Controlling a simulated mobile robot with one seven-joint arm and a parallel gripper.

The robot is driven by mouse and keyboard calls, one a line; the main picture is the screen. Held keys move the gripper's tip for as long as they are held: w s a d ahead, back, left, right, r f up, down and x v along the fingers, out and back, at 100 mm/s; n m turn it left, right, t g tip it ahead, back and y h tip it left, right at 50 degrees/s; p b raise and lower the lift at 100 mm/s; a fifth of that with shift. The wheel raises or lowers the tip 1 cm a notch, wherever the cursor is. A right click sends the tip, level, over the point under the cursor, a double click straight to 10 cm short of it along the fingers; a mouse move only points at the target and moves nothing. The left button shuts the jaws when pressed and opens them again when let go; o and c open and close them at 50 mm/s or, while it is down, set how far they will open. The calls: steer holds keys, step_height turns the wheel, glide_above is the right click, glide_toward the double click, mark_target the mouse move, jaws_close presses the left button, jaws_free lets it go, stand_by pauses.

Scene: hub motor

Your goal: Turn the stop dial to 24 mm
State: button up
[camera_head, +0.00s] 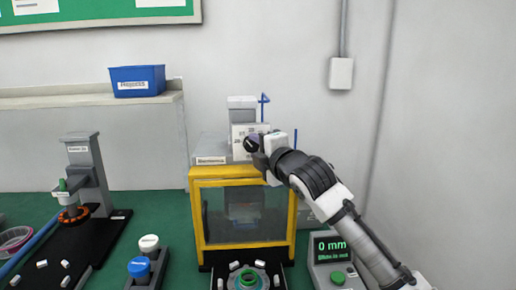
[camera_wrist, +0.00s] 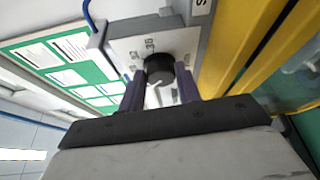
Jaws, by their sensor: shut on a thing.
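The stop dial (camera_wrist: 160,70) is a dark round knob with a light pointer line, on a pale scale plate (camera_wrist: 125,45) in the wrist view. My gripper (camera_wrist: 160,88) has its two dark purple fingers on either side of the dial and is shut on it. In the head view my gripper (camera_head: 262,143) reaches the plate above the yellow-framed press (camera_head: 195,215) and hides most of the dial.
The yellow frame runs close beside my gripper. A blue tube (camera_head: 264,110) rises beside the plate. A blue bin (camera_head: 137,80) stands on the ledge at left.

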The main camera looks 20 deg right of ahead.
steer(key=o, duration=1)
steer(key=shift+c, duration=0.2)
steer(key=shift+s, duration=0.1)
steer(key=s+d+b, duration=0.1)
steer(key=s+b, duration=0.2)
steer(key=s, duration=1)
steer(key=shift+s+d+r, duration=0.2)
steer(key=shift+s+d, duration=0.05)
steer(key=shift+d, duration=0.05)
steer(key=shift+s, duration=0.1)
